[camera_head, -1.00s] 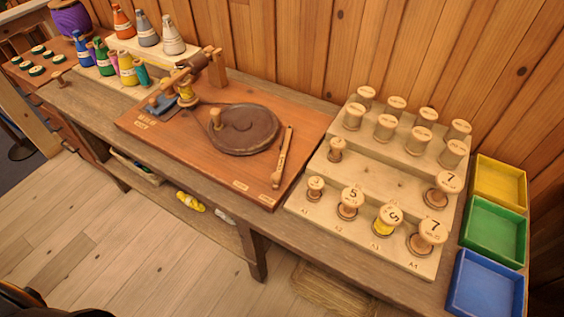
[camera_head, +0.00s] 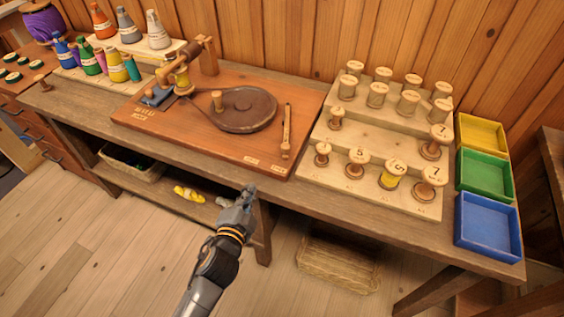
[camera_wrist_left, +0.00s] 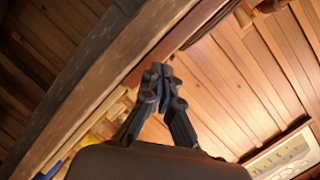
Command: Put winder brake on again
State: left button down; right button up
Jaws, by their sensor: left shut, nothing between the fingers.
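The winder is a reddish-brown board (camera_head: 190,130) on the bench. It carries a dark round wheel (camera_head: 255,112) with an upright knob (camera_head: 217,101), and a yellow spool (camera_head: 183,79) under a wooden arm (camera_head: 180,62). A slim wooden lever (camera_head: 286,130), which looks like the brake, stands at the board's right side; two small pale labels (camera_head: 254,161) are near its lower end, too small to read. My left gripper (camera_head: 247,190) is shut and empty, in front of the bench edge and apart from the lever. It also shows shut in the left wrist view (camera_wrist_left: 161,72).
A pale stepped rack (camera_head: 385,150) with several spools stands right of the winder. Yellow (camera_head: 482,134), green (camera_head: 485,174) and blue (camera_head: 488,221) trays are beyond it. Thread cones (camera_head: 157,30) stand at the back left. The bench's front edge (camera_head: 240,185) lies close to my gripper.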

pick_arm(q)
jog(key=d+r+m+h, duration=0.1)
jog(key=d+m+h, duration=0.1)
jog(key=d, duration=0.1)
jog(key=d+r+m+t+h, duration=0.1)
jog(key=d+m+h, duration=0.1)
jog(key=d+m, duration=0.1)
jog(key=w+d+r+m+h, duration=0.1)
jog(key=d+r+m, duration=0.1)
jog(key=d+m, duration=0.1)
jog(key=shift+d+h, duration=0.1)
jog(key=shift+h, duration=0.3)
jog(key=shift+s+d+r+m+t, duration=0.1)
jog(key=shift+s+d+m+t, duration=0.05)
jog(key=shift+m+t, duration=0.15)
pick_arm(e)
jog(key=shift+d, duration=0.25)
pick_arm(q)
jog(key=x, duration=1)
jog(key=shift+d, duration=0.15)
jog(key=a+p, duration=0.1)
jog(key=a, duration=0.2)
jog(key=shift+a+p, duration=0.2)
jog(key=shift+p, duration=0.1)
jog(key=shift+a, duration=0.35)
jog(key=shift+w+f, duration=0.2)
pick_arm(e)
jog(key=shift+s+a+r, duration=0.1)
jog(key=shift+a+r, duration=0.15)
jog(key=shift+r, duration=0.5)
